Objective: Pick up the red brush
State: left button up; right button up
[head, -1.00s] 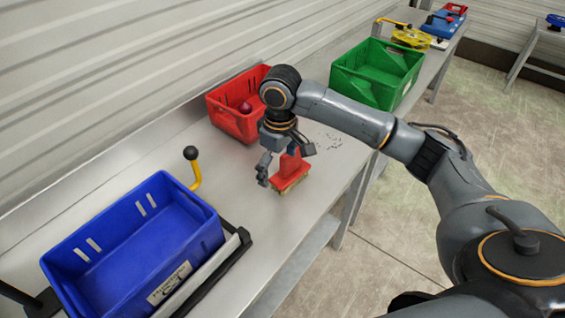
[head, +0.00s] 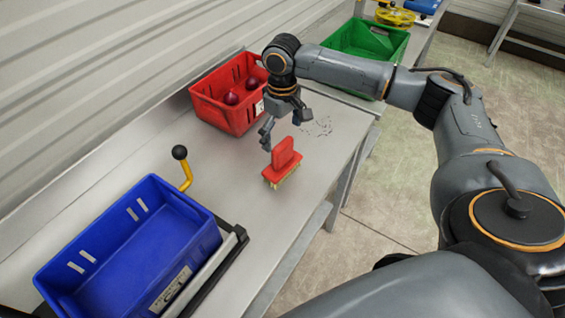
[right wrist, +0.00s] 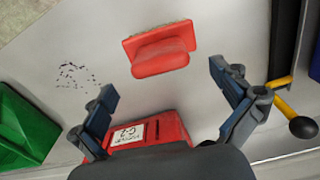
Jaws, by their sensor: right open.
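The red brush (head: 284,160) stands on the metal table with its bristles down and its red handle block up. My right gripper (head: 287,127) is open and empty, just behind the brush towards the red crate, and apart from it. In the right wrist view the brush (right wrist: 160,57) lies beyond the two spread fingertips of my right gripper (right wrist: 163,80), with nothing between the fingers. My left gripper is not in view.
A blue crate (head: 203,222) stands at the front left, with a yellow lever (head: 186,175) with a black knob behind it. A red crate (head: 222,117) holding dark red round things is behind my gripper. A green crate (head: 400,42) stands further back.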

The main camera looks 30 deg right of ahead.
aim_at(282, 143)
notch_tip(282, 143, down, 4)
jog(key=shift+r+p, duration=0.15)
jog(key=shift+p, duration=0.6)
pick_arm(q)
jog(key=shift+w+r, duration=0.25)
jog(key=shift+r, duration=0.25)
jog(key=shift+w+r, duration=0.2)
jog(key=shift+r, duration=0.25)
pick_arm(e)
jog(key=shift+f, duration=0.65)
jog(key=shift+r, duration=0.1)
jog(key=c, duration=1.9)
jog(key=shift+o, duration=0.2)
jog(key=shift+r, duration=0.25)
notch_tip(282, 143, up, 2)
jog(key=shift+w+r, duration=0.1)
pick_arm(q)
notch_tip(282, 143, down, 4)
jog(key=b, duration=0.4)
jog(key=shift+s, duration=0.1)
pick_arm(e)
jog(key=s+a+r, duration=0.6)
jog(key=s+r, duration=0.4)
jog(key=s, duration=0.2)
jog(key=shift+s+r, duration=0.15)
jog(key=shift+s, duration=0.25)
